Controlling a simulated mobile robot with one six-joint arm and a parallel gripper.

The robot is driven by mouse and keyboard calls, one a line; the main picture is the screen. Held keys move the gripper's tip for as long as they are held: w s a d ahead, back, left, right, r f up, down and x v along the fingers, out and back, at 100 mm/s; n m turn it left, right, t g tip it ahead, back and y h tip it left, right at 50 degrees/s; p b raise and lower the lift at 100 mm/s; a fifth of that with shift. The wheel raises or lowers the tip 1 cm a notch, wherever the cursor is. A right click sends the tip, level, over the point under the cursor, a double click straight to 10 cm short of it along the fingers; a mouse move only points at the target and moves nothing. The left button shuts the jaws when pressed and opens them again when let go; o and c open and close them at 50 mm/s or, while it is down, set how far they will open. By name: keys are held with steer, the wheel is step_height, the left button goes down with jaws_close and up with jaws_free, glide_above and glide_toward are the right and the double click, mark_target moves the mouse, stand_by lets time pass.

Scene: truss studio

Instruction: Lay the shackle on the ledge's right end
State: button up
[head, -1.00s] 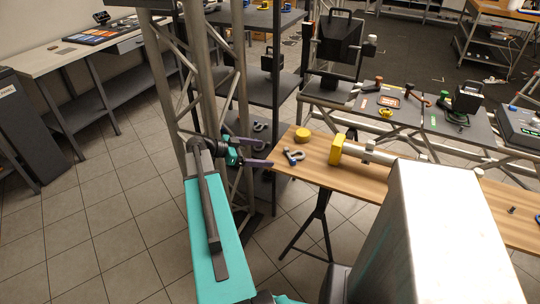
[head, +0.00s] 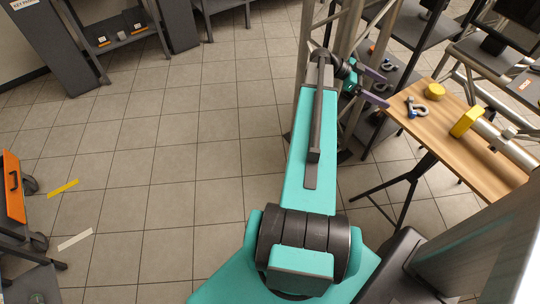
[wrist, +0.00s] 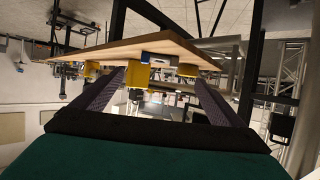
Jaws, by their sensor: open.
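A grey shackle with a blue pin (head: 417,107) lies on the wooden board (head: 437,137), near its left end in the head view. My gripper (head: 386,93) is just left of that shackle, its two dark purple fingers apart and pointing toward the board. Nothing shows between the fingers. In the wrist view the fingers (wrist: 158,76) are also spread, and the board (wrist: 125,50) appears upside down above them. A small blue-grey piece beneath it may be the shackle, but I cannot tell. No surface is clearly marked as the ledge.
A yellow disc (head: 435,91) and a yellow block (head: 466,121) joined to a metal tube stand on the board beyond the shackle. A metal truss (head: 345,40) rises close beside my gripper. A dark shelf (head: 402,75) with small items lies behind.

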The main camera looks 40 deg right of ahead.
steer(key=w+a+f+n+t+y, duration=0.1)
steer(key=w+a+f+n+t, duration=0.1)
steer(key=w+a+f+n, duration=0.55)
steer(key=w+a+f+n+t+y, duration=0.1)
steer(key=w+a+f+n+t, duration=0.2)
steer(key=a+f, duration=0.85)
steer(key=w+a+f+n+t+y, duration=0.1)
steer(key=w+a+f+n, duration=0.5)
steer(key=a, duration=0.5)
steer(key=s+a+f+n+y, duration=0.1)
steer(key=a+f+n, duration=0.3)
steer(key=a, duration=0.7)
steer(key=s+a+f+n+y, duration=0.2)
steer(key=s+a+f+n, duration=0.2)
steer(key=a, duration=0.8)
steer(key=s+a+f+n+y, duration=0.1)
steer(key=s+a+f+n, duration=0.2)
steer(key=a, duration=0.9)
step_height(320, 180, down, 3)
steer(key=shift+f+n, duration=0.1)
steer(key=shift+n, duration=0.75)
steer(key=shift+c, duration=0.4)
